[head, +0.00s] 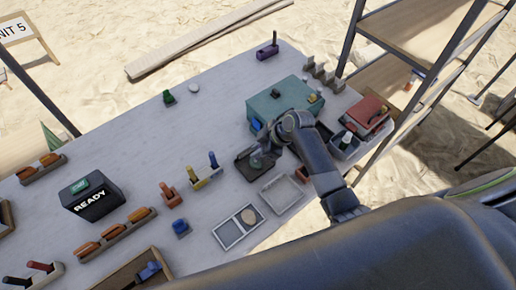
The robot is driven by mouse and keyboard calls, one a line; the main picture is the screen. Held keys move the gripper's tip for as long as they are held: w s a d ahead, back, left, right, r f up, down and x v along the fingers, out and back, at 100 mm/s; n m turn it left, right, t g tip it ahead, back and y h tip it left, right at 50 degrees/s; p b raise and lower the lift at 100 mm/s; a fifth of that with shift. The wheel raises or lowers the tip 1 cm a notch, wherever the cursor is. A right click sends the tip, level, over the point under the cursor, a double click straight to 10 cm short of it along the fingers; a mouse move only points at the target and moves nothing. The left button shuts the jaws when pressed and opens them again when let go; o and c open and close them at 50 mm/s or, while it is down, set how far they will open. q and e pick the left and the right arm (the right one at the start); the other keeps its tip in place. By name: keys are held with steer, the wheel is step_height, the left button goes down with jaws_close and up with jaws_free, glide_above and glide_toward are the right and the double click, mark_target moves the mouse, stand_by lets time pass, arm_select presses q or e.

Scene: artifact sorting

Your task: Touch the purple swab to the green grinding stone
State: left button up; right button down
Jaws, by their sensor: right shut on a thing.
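My right gripper (262,145) points down over a dark tray (246,171), in front of the teal case. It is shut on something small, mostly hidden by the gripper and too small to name. My left gripper is not in view.
A teal case (290,97) stands behind my right gripper, with a red box (370,112) to its right. Coloured holders (200,180) and a READY box (92,197) are left. A pale tray (282,194) lies in front. The table's middle is fairly clear.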

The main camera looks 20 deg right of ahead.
steer(key=shift+r+p, duration=3.9)
steer(key=shift+r, duration=0.1)
